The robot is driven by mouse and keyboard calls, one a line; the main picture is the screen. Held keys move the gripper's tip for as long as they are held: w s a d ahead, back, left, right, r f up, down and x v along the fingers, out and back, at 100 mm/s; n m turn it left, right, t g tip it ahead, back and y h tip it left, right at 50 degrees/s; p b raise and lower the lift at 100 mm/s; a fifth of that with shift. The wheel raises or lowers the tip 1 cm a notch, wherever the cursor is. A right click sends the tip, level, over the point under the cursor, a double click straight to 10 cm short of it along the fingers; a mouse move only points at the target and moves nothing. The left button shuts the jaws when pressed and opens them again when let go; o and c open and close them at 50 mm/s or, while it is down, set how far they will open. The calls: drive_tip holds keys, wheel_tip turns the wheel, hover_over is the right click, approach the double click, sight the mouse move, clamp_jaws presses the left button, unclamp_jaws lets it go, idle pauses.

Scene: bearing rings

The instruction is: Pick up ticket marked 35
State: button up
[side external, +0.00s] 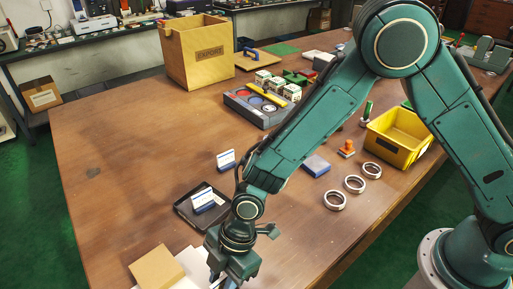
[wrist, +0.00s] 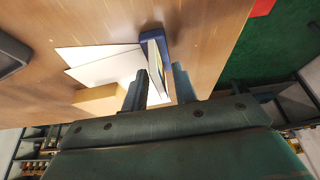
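In the wrist view a white ticket (wrist: 157,62) stands in a blue holder (wrist: 153,34), seen nearly edge-on. Its number cannot be read. My gripper (wrist: 160,72) is open, with one finger on each side of this ticket; I cannot tell whether either finger touches it. In the side external view my gripper (side external: 224,279) is low at the bottom edge and mostly hides that ticket. A second ticket in a blue holder (side external: 227,160) stands on the table. Another (side external: 208,199) stands in a black tray (side external: 185,212). Their numbers are too small to read.
White sheets (wrist: 95,58) and a tan block (side external: 158,269) lie left of my gripper. Three metal rings (side external: 335,201), a blue block (side external: 316,166), an orange-handled stamp (side external: 347,149) and a yellow bin (side external: 398,137) are to the right. The table's left middle is clear.

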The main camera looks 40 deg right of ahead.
sight(222, 277)
clamp_jaws()
drive_tip(key=shift+r, duration=0.1)
wheel_tip(222, 277, up, 20)
idle(0.8)
idle(0.4)
